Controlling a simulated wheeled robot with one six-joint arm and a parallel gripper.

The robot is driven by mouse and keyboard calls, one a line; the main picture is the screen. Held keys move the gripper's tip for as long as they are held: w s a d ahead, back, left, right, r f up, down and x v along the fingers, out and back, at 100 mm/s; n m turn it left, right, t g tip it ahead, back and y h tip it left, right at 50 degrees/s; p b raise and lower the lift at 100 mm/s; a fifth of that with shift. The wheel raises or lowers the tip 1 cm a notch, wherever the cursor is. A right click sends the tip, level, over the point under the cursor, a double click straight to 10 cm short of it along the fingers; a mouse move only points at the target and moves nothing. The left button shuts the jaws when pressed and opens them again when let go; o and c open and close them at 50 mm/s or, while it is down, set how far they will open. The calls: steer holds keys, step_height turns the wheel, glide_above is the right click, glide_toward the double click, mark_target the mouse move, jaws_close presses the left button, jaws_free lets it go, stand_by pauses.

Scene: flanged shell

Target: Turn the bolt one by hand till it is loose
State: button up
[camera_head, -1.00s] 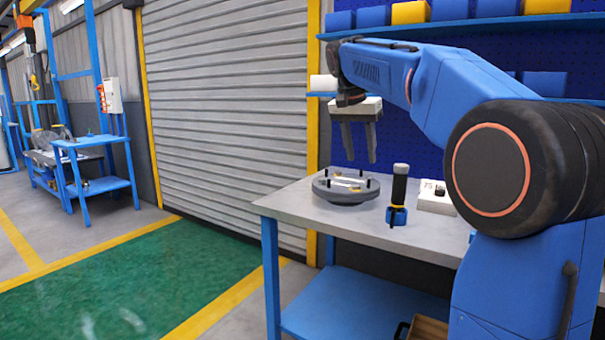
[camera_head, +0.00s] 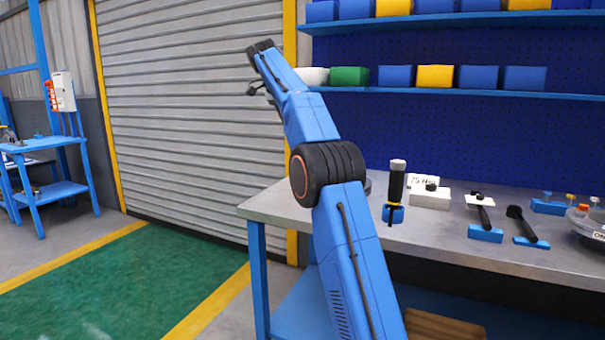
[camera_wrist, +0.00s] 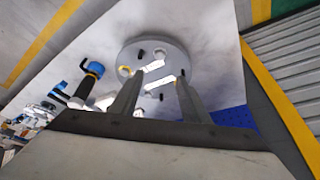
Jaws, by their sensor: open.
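A round grey flanged shell (camera_wrist: 172,52) lies on the workbench, with several short dark bolts upright around its rim. One dark bolt (camera_wrist: 140,54) shows on the far side in the wrist view, and another (camera_wrist: 181,74) is close by the right fingertip. I cannot tell which is bolt one. Two pale bars with yellowish ends lie across the shell. My gripper (camera_wrist: 158,79) is open, its two fingers apart and pointing toward the shell, with no bolt seen between them. In the head view my arm hides nearly all of the shell.
The grey bench top (camera_head: 275,208) has a clear left corner. A black-handled tool (camera_head: 397,182) stands upright in a blue holder right of the shell. A white box (camera_head: 430,199), black-headed tools (camera_head: 516,213) and a tray stand farther right. Shelves with blue bins (camera_head: 395,76) hang behind.

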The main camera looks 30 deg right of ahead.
steer(key=x, duration=1.7)
steer(key=shift+d+f, duration=0.1)
steer(key=shift+c, duration=0.3)
steer(key=c, duration=1)
